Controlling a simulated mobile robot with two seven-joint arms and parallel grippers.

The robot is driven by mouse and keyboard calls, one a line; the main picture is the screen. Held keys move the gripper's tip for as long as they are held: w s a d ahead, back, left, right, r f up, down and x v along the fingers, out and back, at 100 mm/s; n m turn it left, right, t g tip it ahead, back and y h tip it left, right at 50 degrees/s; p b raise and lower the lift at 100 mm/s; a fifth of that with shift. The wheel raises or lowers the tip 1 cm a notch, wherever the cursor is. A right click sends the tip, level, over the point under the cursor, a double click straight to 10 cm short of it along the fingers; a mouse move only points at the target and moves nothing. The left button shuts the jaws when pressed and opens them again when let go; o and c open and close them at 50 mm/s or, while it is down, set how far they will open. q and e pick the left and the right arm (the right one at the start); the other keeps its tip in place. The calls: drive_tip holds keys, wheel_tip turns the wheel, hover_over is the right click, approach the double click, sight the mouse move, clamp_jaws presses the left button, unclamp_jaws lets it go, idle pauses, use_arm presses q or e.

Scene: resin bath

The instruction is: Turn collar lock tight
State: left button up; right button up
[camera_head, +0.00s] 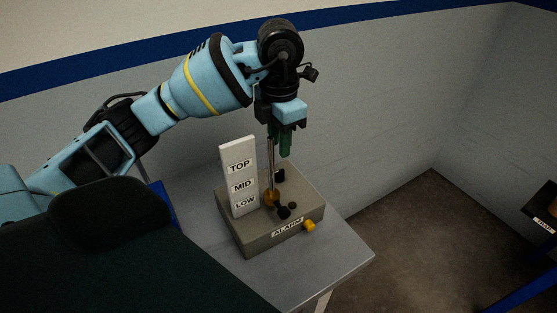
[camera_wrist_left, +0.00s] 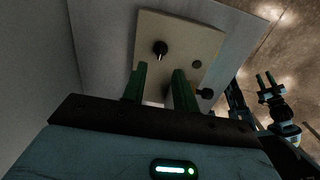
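A grey box (camera_head: 240,232) labelled ALARM sits on a small table in the head view. A thin metal rod (camera_head: 271,160) rises from a brass-coloured collar (camera_head: 271,197) on its top. Black knobs (camera_head: 284,212) stand near the collar. I cannot tell which part is the collar lock. My left gripper (camera_head: 286,152) points down above the box, beside the rod, clear of the knobs. In the left wrist view its green fingers (camera_wrist_left: 161,85) are apart, with the box top (camera_wrist_left: 185,38) and a black knob (camera_wrist_left: 160,48) beyond. My right gripper (camera_wrist_left: 265,80) shows small there, its fingers apart.
A white upright plate (camera_head: 238,160) marked TOP, MID and LOW stands at the left of the box. A yellow knob (camera_head: 309,225) sticks out of the front. The grey table (camera_head: 340,258) has bare room at right. A dark labelled object (camera_head: 543,207) is at the right edge.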

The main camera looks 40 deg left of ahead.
sight(279, 171)
use_arm(q)
drive_tip(key=shift+s+d+f, duration=0.1)
drive_tip(key=shift+s+f, duration=0.05)
drive_tip(key=shift+f, duration=0.25)
drive_tip(key=shift+f+b, duration=0.3)
drive_tip(key=shift+f, duration=3.15)
drive_tip(key=shift+c, duration=0.4)
clamp_jaws()
